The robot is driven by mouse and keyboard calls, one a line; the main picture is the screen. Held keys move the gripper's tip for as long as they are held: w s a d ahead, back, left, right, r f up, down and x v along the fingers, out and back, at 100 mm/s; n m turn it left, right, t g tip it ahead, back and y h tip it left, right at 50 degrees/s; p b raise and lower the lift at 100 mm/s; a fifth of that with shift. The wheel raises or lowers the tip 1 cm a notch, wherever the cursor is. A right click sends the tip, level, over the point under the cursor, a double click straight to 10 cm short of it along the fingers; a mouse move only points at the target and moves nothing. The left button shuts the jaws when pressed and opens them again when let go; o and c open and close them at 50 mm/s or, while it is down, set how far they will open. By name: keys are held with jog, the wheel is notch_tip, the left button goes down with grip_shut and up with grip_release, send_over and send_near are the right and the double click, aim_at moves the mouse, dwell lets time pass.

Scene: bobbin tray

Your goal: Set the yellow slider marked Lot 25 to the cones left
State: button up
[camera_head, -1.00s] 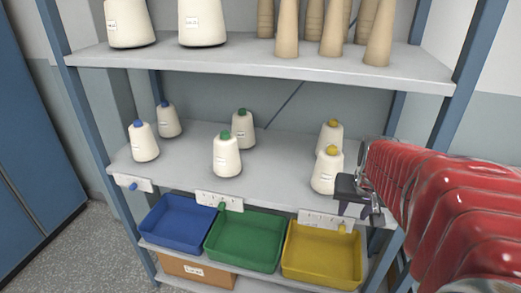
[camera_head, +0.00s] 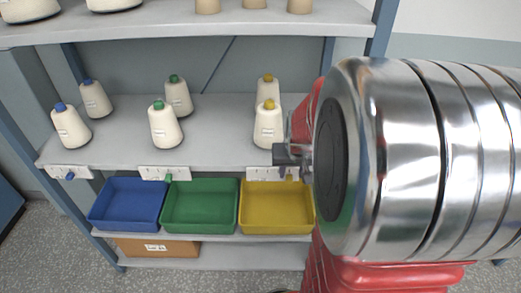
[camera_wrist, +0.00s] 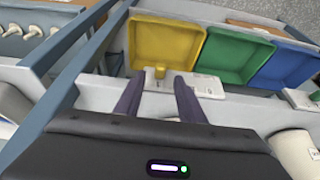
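The yellow slider (camera_head: 289,178) is a small knob near the right end of a white scale plate (camera_head: 262,173) on the shelf edge, above the yellow bin (camera_head: 270,214). Its lot mark and scale figures are too small to read. Two cream cones with yellow tops stand behind that plate, a front one (camera_head: 268,127) and a rear one (camera_head: 267,92). My gripper (camera_head: 287,160) is at the plate's right end. In the wrist view my gripper (camera_wrist: 154,77) is open, its two dark fingers either side of the yellow knob (camera_wrist: 159,72), with gaps visible.
A green slider (camera_head: 168,177) and a blue slider (camera_head: 70,176) sit on their own plates, above a green bin (camera_head: 200,225) and a blue bin (camera_head: 127,222). Blue- and green-topped cones stand left on the shelf (camera_head: 215,140). A blue post (camera_wrist: 65,95) is beside my gripper.

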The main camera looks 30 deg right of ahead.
aim_at(290, 179)
jog(key=shift+x, duration=2.25)
grip_shut()
